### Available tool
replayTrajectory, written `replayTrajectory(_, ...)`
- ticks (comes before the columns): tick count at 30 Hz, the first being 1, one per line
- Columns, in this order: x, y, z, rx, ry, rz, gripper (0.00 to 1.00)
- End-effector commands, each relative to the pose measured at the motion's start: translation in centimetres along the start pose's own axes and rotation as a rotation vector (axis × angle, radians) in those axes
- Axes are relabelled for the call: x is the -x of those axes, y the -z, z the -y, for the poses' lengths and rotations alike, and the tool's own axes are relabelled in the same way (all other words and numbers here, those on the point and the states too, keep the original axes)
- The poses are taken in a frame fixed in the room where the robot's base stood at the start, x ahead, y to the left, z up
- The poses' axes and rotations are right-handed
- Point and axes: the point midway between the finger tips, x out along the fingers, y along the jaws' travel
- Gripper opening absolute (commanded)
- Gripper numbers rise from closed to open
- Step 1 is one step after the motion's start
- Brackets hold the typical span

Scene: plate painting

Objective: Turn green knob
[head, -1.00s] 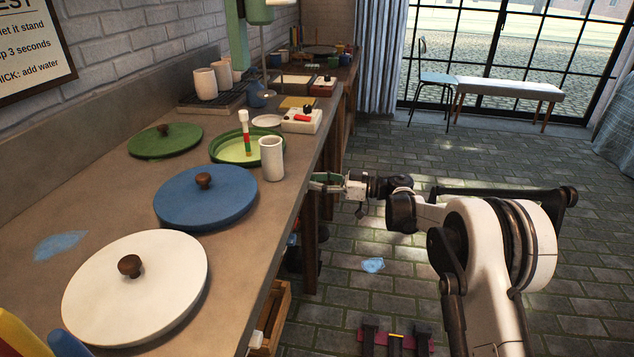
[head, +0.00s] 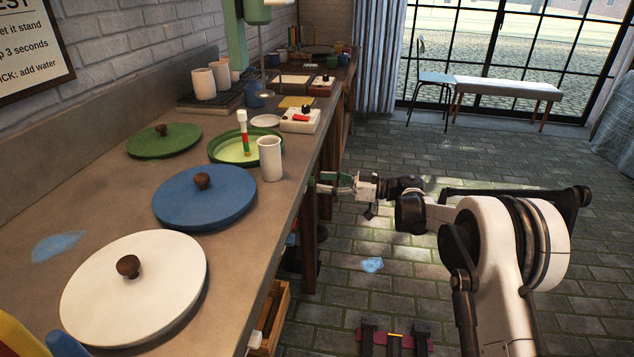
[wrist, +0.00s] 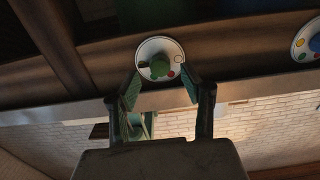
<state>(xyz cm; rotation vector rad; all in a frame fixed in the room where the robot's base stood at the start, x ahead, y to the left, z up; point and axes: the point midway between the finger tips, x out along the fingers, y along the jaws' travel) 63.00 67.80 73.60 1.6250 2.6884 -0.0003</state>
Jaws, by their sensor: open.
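In the wrist view a green knob (wrist: 160,66) sits at the middle of a round white dial (wrist: 145,48) with small coloured marks around it. The dial is on a dark brown wooden face. My gripper (wrist: 159,84) is open, with its two green-padded fingers to the left and right, just below the knob in the picture. The fingertips overlap the dial's lower edge; I cannot tell whether they touch it. Nothing is between the fingers. In the head view my gripper (head: 322,183) is beside the worktable's right edge, below its top. The knob is hidden there.
A second white dial (wrist: 307,40) with coloured marks shows at the right of the wrist view. On the worktable (head: 105,205) stand a white cup (head: 270,160), a blue lid (head: 200,205) and a white lid (head: 150,300). The stone floor (head: 390,310) beside the table is mostly clear.

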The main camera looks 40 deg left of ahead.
Motion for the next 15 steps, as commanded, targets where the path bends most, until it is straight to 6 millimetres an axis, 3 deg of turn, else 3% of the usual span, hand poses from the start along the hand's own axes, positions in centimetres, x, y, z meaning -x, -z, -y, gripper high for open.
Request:
replayTrajectory(7, 5.2, 0.0, -0.1, 0.0, -0.003, 0.0, 0.42)
replayTrajectory(15, 8.4, 0.0, 0.0, 0.0, 0.0, 0.0, 0.42)
